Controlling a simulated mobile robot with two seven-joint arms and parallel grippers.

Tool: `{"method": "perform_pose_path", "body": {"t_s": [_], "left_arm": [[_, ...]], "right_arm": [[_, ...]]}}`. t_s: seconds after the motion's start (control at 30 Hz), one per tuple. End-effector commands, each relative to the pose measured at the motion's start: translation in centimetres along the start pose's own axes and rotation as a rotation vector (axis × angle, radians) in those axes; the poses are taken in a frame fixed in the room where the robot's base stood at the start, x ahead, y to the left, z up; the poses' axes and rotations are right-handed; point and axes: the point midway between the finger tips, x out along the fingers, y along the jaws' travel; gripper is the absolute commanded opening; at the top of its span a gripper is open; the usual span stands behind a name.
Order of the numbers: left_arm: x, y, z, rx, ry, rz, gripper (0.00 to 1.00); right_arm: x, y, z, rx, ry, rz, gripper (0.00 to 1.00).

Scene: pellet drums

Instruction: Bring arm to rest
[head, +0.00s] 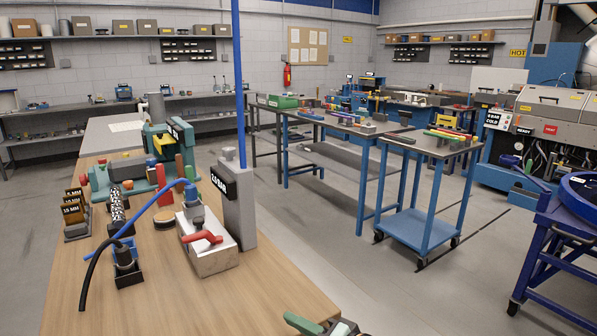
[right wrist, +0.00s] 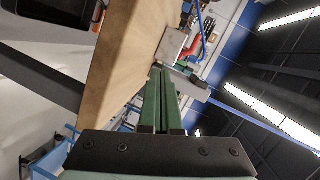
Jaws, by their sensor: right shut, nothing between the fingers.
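My right gripper (head: 322,327) shows only in part at the bottom edge of the head view, just off the right edge of the wooden bench (head: 120,300). In the right wrist view its two green fingers (right wrist: 160,72) lie side by side, shut with nothing between them. The bench edge and the grey block with the red lever appear beyond the fingertips there. My left gripper is not in view.
On the bench stand a light metal block with a red lever (head: 212,260), a grey post marked 2.0 BAR (head: 238,205) and a blue hose (head: 150,205). A blue wheeled cart (head: 425,230) stands to the right. Bare floor lies between.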

Motion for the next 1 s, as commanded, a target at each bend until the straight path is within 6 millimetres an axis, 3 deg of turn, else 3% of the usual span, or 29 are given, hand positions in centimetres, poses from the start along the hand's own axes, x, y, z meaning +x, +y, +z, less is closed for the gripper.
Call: {"method": "perform_pose_path", "body": {"t_s": [0.27,0.4,0.5,0.6,0.73,0.87,1.0], "left_arm": [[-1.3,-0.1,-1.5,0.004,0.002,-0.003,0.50],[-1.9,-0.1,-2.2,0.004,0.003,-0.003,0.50],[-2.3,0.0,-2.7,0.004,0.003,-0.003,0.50],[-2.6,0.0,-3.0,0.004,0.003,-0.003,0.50],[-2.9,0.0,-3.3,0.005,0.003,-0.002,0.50],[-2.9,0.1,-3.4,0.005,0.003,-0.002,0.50],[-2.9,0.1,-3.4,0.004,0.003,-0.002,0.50]], "right_arm": [[-6.0,12.2,3.7,-0.250,0.103,0.257,0.00],[-11.0,18.0,6.8,-0.437,0.101,0.422,0.00],[-15.1,21.2,9.3,-0.576,0.067,0.534,0.00],[-18.8,23.4,11.5,-0.704,0.018,0.624,0.00],[-22.3,25.1,13.5,-0.827,-0.043,0.699,0.00],[-23.9,25.7,14.4,-0.889,-0.076,0.730,0.00],[-24.1,25.8,14.6,-0.902,-0.082,0.735,0.00]]}}
